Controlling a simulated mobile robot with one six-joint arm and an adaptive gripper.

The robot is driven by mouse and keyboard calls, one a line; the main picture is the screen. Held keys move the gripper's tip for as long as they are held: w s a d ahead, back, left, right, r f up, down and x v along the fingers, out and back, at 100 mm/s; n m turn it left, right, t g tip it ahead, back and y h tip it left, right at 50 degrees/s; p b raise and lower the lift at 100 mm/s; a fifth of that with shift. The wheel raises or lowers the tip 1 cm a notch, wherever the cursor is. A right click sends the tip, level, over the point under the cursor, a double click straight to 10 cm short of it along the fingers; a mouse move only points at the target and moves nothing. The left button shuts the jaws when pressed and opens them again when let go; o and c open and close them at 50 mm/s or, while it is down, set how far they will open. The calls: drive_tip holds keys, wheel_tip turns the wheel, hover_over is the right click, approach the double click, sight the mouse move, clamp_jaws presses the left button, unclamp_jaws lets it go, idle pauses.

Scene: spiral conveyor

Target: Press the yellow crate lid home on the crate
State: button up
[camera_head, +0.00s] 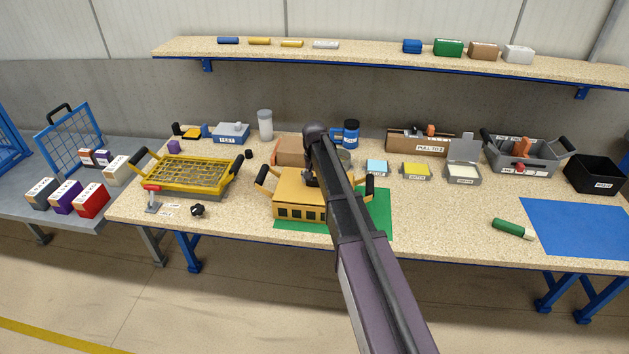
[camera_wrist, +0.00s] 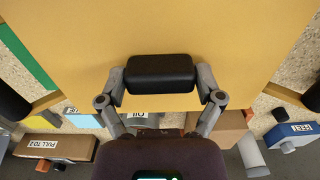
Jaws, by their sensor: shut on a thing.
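The yellow crate (camera_head: 298,212) with dark slots in its front stands on a green mat on the bench, with black handles at its left and right ends. The flat yellow lid (camera_head: 291,184) lies over its top; it fills much of the wrist view (camera_wrist: 70,45). My gripper (camera_wrist: 160,76) is shut on the lid's black handle (camera_wrist: 160,67), one finger on each side. My arm hides the lid's right part in the head view. I cannot tell whether a gap is left between lid and crate rim.
A brown box (camera_head: 290,150) and a blue can (camera_head: 351,133) stand close behind the crate. A yellow mesh-topped tray (camera_head: 188,173) is to the left, small blue and yellow boxes to the right. The green mat (camera_head: 379,222) shows bare to the crate's right.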

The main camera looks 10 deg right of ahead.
sight(315, 179)
drive_tip(key=shift+f+b, duration=0.3)
drive_tip(key=shift+f, duration=0.05)
idle(0.6)
drive_tip(key=o, duration=0.7)
drive_tip(key=shift+r, duration=0.1)
wheel_tip(315, 179, up, 8)
drive_tip(key=p, duration=0.8)
drive_tip(key=shift+s, duration=0.1)
idle(0.3)
drive_tip(key=s+n, duration=0.1)
drive_tip(key=s, duration=0.8)
drive_tip(key=s+d+n, duration=0.1)
drive_tip(key=s, duration=0.9)
drive_tip(key=s+n, duration=0.1)
drive_tip(key=s, duration=0.8)
drive_tip(key=shift+s+d+n, duration=0.3)
drive_tip(key=shift+s+d, duration=0.1)
